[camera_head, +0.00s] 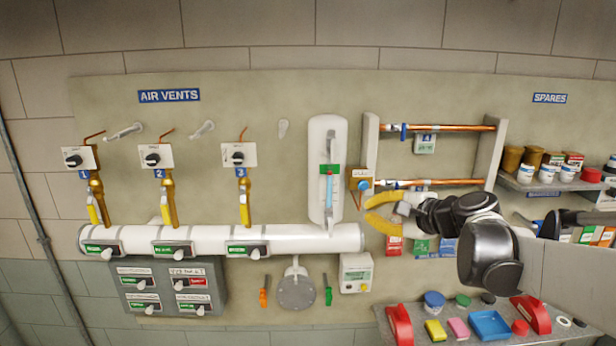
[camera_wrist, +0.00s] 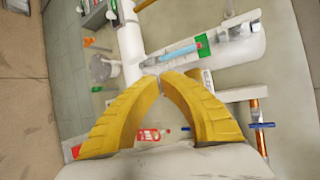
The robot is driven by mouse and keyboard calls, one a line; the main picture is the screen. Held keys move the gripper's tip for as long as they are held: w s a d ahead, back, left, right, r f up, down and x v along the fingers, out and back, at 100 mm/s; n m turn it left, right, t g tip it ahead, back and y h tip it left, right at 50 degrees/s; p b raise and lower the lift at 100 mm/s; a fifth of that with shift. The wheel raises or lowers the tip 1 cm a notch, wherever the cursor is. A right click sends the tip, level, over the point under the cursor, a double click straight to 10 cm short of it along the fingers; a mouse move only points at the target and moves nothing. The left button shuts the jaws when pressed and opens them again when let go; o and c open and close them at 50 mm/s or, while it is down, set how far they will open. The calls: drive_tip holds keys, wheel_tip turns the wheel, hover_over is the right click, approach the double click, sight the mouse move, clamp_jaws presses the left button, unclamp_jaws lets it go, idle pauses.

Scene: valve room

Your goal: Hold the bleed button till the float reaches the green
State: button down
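The gauge (camera_head: 316,200) is a tall white rounded panel with an upright tube. Its blue column (camera_head: 329,190) stands just below the green band (camera_head: 329,169); a separate float is too small to make out. The gauge also shows tilted in the wrist view (camera_wrist: 238,48), with the blue column (camera_wrist: 178,53) and green band (camera_wrist: 203,44). A blue button (camera_head: 363,184), apparently the bleed button, sits on an orange-brown plate right of the gauge. My gripper (camera_head: 368,211), with yellow fingers, is just below it, apparently apart from it. In the wrist view the fingertips (camera_wrist: 161,76) meet, with nothing visible between them.
A white horizontal pipe (camera_head: 210,239) runs left below the gauge. Copper pipes (camera_head: 440,127) on a frame are above my gripper. A shelf of jars (camera_head: 546,172) is at right. A table with trays and coloured items (camera_head: 489,324) stands below.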

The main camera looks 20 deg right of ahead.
sight(363, 185)
drive_tip(key=w+d+b, duration=0.1)
drive_tip(key=w+d, duration=0.1)
drive_tip(key=w, duration=0.6)
drive_tip(key=shift+w+d+b, duration=0.25)
drive_tip(key=shift+b, duration=0.05)
idle(0.3)
drive_tip(key=shift+w+f, duration=0.1)
idle(1.2)
drive_tip(key=shift+w+d, duration=0.1)
drive_tip(key=shift+w, duration=0.25)
drive_tip(key=shift+w+d, duration=0.15)
drive_tip(key=shift+w, duration=0.25)
idle(0.9)
drive_tip(key=shift+b, duration=0.3)
drive_tip(key=shift+s+a, duration=0.25)
drive_tip(key=shift+s, duration=0.65)
